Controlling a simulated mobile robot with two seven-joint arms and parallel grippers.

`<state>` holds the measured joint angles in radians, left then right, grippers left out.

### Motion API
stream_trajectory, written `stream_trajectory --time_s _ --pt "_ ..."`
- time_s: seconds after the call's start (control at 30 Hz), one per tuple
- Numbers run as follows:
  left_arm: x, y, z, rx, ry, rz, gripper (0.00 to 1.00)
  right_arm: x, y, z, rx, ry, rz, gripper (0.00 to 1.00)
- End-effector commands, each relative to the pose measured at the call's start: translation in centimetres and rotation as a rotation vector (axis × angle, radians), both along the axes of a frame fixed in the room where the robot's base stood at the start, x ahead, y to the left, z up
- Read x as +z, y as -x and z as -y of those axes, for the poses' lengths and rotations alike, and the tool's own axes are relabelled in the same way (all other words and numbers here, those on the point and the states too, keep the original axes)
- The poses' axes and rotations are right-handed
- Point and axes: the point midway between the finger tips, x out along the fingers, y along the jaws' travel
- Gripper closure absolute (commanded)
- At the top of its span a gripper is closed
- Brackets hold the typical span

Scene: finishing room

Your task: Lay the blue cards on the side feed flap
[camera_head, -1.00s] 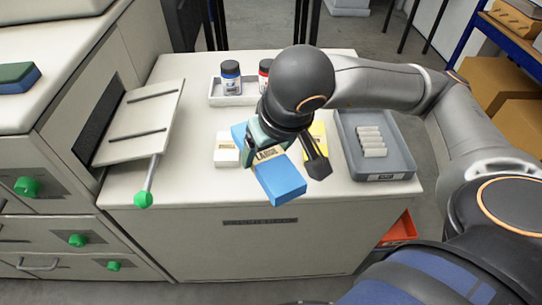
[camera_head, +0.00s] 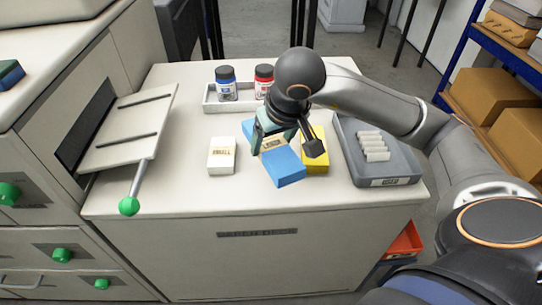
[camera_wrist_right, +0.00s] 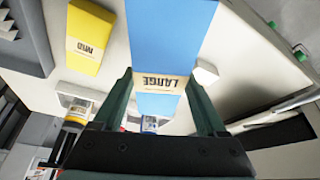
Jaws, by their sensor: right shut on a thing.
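The blue cards (camera_head: 287,168), a long pack with a "LARGE" label, are in my right gripper (camera_head: 274,143) over the right half of the cabinet top. In the right wrist view the blue pack (camera_wrist_right: 170,35) runs between the two fingers (camera_wrist_right: 158,100). The right gripper is shut on it. Whether the pack touches the top is hard to tell. The side feed flap (camera_head: 125,118) is a pale sloping plate with two dark slots, left of the gripper and well apart from it. Nothing lies on it. My left gripper is not in view.
A white "SMALL" pack (camera_head: 222,157) lies left of the blue cards, and a yellow pack (camera_head: 317,160) close on their right. Behind stand bottles in a white tray (camera_head: 212,105). A grey tray (camera_head: 385,174) is at right. A green-knobbed lever (camera_head: 129,206) sticks out below the flap.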

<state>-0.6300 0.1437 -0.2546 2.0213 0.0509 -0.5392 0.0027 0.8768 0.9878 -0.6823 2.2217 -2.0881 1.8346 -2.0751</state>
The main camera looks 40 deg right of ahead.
Motion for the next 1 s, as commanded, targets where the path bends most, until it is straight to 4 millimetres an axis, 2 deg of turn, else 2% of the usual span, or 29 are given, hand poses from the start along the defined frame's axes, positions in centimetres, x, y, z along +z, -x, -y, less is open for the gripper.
stream_trajectory --time_s 0.03,0.1,0.37,0.6,1.0 --pt "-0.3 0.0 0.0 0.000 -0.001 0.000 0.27 -1.5 -0.5 0.5 -0.002 0.000 -0.007 0.99" --pt "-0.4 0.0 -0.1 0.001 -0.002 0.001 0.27 -2.5 -1.4 0.9 -0.001 0.000 -0.006 0.99" --pt "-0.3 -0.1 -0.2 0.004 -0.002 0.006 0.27 -4.4 -2.9 1.8 0.001 -0.001 -0.002 0.99" --pt "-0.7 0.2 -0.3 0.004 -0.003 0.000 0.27 -7.6 -3.3 2.1 0.004 -0.001 -0.003 0.99" --pt "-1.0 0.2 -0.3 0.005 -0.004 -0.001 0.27 -8.2 -3.4 2.1 0.003 0.000 0.000 0.99"
